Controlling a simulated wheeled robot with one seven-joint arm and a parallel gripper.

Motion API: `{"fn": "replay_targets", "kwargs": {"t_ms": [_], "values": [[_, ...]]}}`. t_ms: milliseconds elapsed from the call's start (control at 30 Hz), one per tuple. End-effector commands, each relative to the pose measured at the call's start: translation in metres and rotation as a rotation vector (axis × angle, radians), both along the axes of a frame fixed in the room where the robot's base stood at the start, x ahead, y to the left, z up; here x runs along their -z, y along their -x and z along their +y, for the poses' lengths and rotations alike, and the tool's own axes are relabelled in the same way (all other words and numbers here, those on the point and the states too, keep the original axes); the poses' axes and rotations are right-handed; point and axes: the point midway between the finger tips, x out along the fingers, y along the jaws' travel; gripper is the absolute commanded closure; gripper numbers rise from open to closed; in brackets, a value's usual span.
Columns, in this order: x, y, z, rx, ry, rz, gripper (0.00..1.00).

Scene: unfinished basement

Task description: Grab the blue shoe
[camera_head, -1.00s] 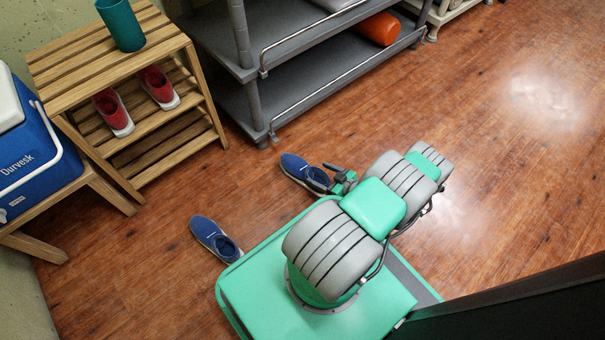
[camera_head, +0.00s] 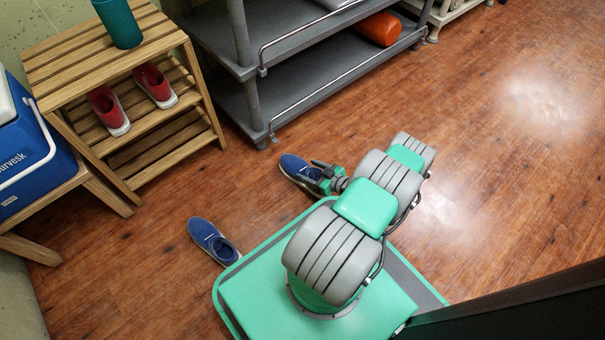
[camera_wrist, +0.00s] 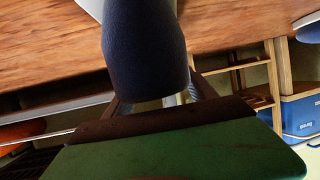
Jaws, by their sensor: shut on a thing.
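One blue shoe (camera_head: 297,167) with a white sole is at my gripper (camera_head: 322,179) in the head view, in front of the grey shelf. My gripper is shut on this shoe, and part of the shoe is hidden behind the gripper. In the wrist view the dark blue shoe (camera_wrist: 145,48) fills the upper middle, between the fingers of my gripper (camera_wrist: 160,103). I cannot tell whether it is clear of the floor. A second blue shoe (camera_head: 208,236) lies on the wooden floor to the left, close to my green base.
A slatted wooden rack (camera_head: 160,128) holds a pair of red shoes (camera_head: 108,108) and a teal cup (camera_head: 119,24). A grey shelf (camera_head: 290,92) with metal rails holds an orange roll (camera_head: 379,29). A blue cooler (camera_head: 30,150) stands at left. The floor at right is clear.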

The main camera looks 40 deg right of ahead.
Motion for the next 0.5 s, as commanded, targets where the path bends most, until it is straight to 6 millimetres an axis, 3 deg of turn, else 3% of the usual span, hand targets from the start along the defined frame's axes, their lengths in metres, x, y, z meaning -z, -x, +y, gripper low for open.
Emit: {"fn": "replay_targets", "kwargs": {"t_ms": [500], "values": [[0.0001,0.0001,-0.0003,0.0,0.0,0.001,1.0]]}}
